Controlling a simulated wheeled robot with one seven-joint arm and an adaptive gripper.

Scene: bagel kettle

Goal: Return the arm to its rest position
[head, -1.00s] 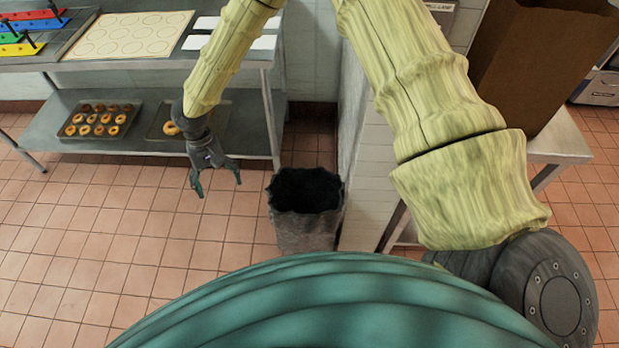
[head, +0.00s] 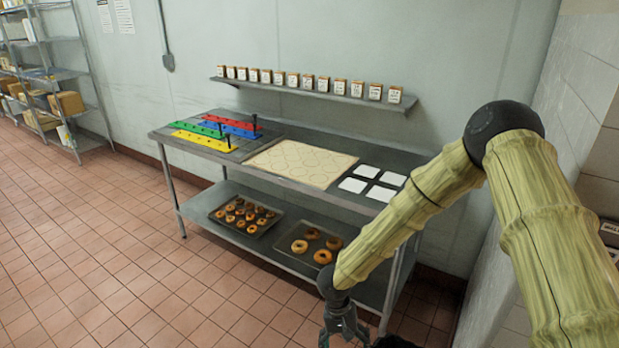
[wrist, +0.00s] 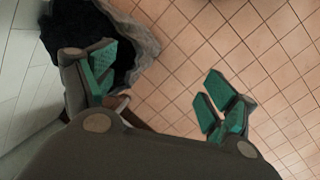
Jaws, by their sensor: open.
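My gripper (head: 343,334) hangs at the bottom of the head view, in front of the steel table's right end and cut off by the picture's lower edge. In the wrist view its green-padded fingers (wrist: 165,85) are spread apart over the tiled floor, with nothing between them. My arm reaches down from the right side of the head view, bent at a high elbow. The dark-lined grey bin (wrist: 130,35) lies below the left finger in the wrist view.
The steel table (head: 190,150) carries coloured strips (head: 220,132), a mat with circles (head: 300,163) and white squares (head: 372,182). Its lower shelf holds two trays of bagels, one at left (head: 226,226). A wall shelf (head: 300,89) holds several small boxes. Floor at left is clear.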

